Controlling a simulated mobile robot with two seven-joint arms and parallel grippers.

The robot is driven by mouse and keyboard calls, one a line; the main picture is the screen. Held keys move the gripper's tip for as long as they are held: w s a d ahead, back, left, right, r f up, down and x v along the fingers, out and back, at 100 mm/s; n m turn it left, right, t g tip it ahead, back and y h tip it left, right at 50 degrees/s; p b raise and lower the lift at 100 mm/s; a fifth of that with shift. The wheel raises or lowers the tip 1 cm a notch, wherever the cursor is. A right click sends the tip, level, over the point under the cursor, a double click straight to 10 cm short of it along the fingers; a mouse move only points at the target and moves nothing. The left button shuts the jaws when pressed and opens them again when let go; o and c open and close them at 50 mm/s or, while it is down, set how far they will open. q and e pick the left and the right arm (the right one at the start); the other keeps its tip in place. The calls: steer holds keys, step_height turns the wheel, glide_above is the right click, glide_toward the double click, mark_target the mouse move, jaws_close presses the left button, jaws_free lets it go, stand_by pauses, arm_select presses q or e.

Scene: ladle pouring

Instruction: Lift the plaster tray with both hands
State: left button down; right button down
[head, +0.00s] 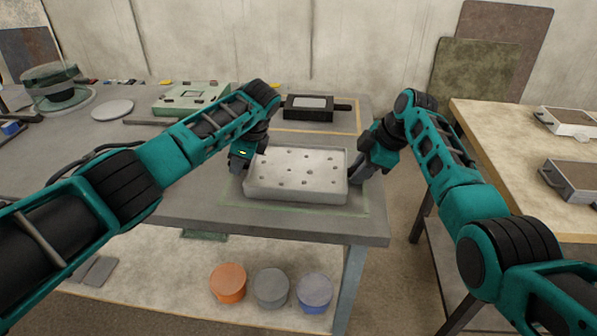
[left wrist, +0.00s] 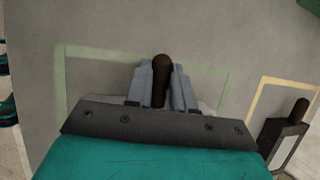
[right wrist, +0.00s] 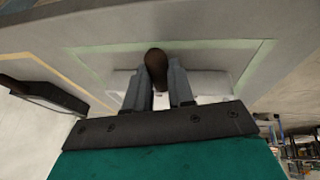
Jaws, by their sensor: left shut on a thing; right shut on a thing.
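The plaster tray (head: 292,193) is a pale block with several small holes in its top, near the front right of the grey table. My left gripper (head: 243,165) is at its left end, and my right gripper (head: 357,170) is at its right end. In the left wrist view the left jaws are shut on a dark brown handle (left wrist: 161,75). In the right wrist view the right jaws are shut on a similar handle (right wrist: 156,66), with the pale tray (right wrist: 207,83) behind them. The tray looks level; I cannot tell whether it is clear of the table.
A green outline (head: 362,203) surrounds the tray's spot. Behind it, a dark box with a handle (head: 309,108) sits in a yellow outline. A green mould (head: 190,98) and a white disc (head: 112,109) stand further left. Another table (head: 500,130) is at the right.

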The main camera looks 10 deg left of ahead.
stand_by(0.6)
arm_select(q)
steer(key=shift+w+r, duration=0.1)
steer(key=shift+r, duration=0.15)
arm_select(e)
steer(key=shift+w+r, duration=0.1)
steer(key=shift+r, duration=0.2)
